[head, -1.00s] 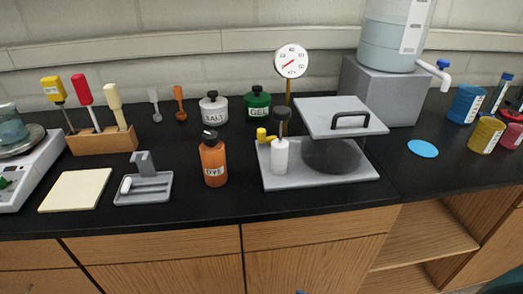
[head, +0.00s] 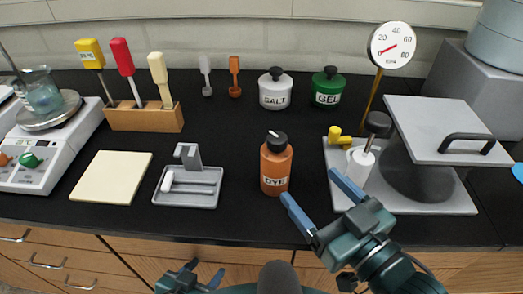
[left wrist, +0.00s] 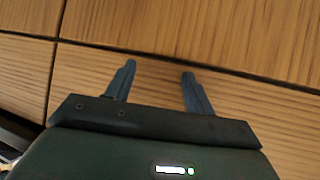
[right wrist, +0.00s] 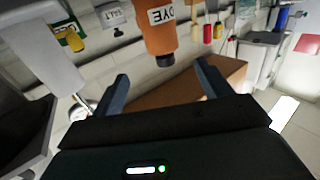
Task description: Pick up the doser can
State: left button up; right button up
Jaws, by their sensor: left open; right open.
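An orange can labelled DYE (head: 275,168), with a black cap, stands upright on the black counter in the head view; I take it as the doser can. My right gripper (head: 309,185) is open and empty at the counter's front, just right of and nearer than the can, not visibly touching it. In the right wrist view the orange can (right wrist: 160,28) appears inverted, beyond the gap between the open fingers (right wrist: 162,70). My left gripper (head: 204,270) is open and empty, low before the cabinet; its fingers (left wrist: 158,68) face wooden drawer fronts in the left wrist view.
A grey tray (head: 207,200) lies left of the can. The grey press base (head: 440,206), with a white bottle (head: 358,170), stands right, close to my right gripper. SALT (head: 274,90) and GEL (head: 327,88) jars stand behind. Counter around the can is clear.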

aim_at(288, 159)
jog(key=b+x, duration=0.5)
jog(key=shift+f, duration=0.2)
jog(key=shift+r+x, duration=0.25)
jog(key=shift+x, duration=0.85)
jog(key=p+x, duration=0.1)
jog(key=x, duration=0.4)
jog(key=shift+a, duration=0.35)
jog(key=shift+w+a+f, duration=0.1)
jog(key=shift+w+a, duration=0.05)
jog(key=shift+w, duration=0.1)
pick_arm(q)
jog(key=shift+w+d+f+t+h, duration=0.1)
jog(key=shift+d+f+t+h, duration=0.3)
jog(key=shift+d, duration=0.35)
jog(key=shift+f, duration=0.15)
pick_arm(e)
jog(key=shift+c, duration=0.3)
pick_arm(q)
jog(key=shift+w+d+r, duration=0.15)
jog(key=shift+r, duration=0.05)
pick_arm(e)
jog(key=c, duration=1.4)
